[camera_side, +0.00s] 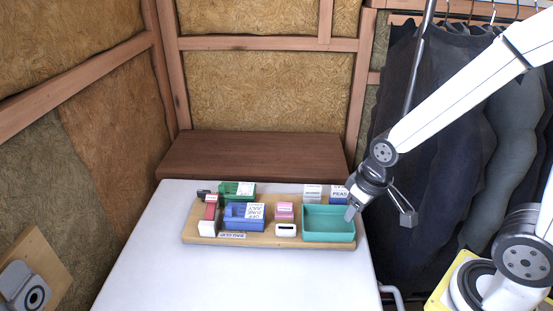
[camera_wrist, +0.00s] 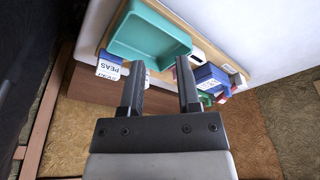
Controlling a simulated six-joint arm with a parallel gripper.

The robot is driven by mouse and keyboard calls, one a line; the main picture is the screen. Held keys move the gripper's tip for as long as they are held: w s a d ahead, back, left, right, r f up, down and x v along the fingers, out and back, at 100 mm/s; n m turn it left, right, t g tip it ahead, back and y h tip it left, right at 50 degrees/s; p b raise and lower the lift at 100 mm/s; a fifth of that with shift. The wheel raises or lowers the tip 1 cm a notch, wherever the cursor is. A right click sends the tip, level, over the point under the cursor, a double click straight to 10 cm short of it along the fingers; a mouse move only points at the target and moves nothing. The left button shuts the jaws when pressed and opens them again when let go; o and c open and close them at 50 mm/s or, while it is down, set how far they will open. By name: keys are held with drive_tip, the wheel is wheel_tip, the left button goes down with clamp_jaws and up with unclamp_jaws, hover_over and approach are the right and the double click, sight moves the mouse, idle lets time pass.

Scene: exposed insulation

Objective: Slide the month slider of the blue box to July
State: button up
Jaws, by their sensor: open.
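The blue box (camera_side: 238,224) sits on the wooden board left of centre in the side view, with a white label (camera_side: 254,211) on it that seems to read OFF, JUNE, JULY. It also shows in the wrist view (camera_wrist: 207,75), right of the fingers. The slider and its position are too small to make out. My gripper (camera_side: 380,208) is open and empty, above the right end of the board and well right of the blue box. In the wrist view my gripper (camera_wrist: 161,64) points past the tray's near edge, its fingers spread apart.
A teal tray (camera_side: 328,237) lies between my gripper and the blue box. A blue PEAS box (camera_side: 339,195), pink block (camera_side: 284,211), white piece (camera_side: 286,230), green box (camera_side: 229,191) and red piece (camera_side: 211,207) share the board (camera_side: 270,242). The front table (camera_side: 230,280) is clear.

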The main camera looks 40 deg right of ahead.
drive_tip(key=shift+w+a+f, duration=0.1)
drive_tip(key=shift+w+a, duration=0.05)
drive_tip(key=c, duration=0.3)
drive_tip(key=shift+w+a+f+n+g, duration=0.1)
drive_tip(key=shift+w+a+n+g, duration=0.15)
drive_tip(key=shift+n, duration=0.35)
clamp_jaws()
drive_tip(key=w+a+f+n+h, duration=0.5)
drive_tip(key=w+a+n+h, duration=0.45)
drive_tip(key=n, duration=0.65)
drive_tip(key=a+n+t+h, duration=0.1)
drive_tip(key=a+n+t, duration=0.2)
drive_tip(key=a, duration=0.3)
drive_tip(key=w+a+f+n+t+h, duration=0.1)
drive_tip(key=a+n+t, duration=0.2)
drive_tip(key=a, duration=0.3)
drive_tip(key=w+a+f+n+t+h, duration=0.1)
drive_tip(key=a+n+t, duration=0.2)
drive_tip(key=a, duration=0.3)
drive_tip(key=shift+w+f+n+t, duration=0.15)
drive_tip(key=shift+f+n+t, duration=0.15)
drive_tip(key=shift+t, duration=0.55)
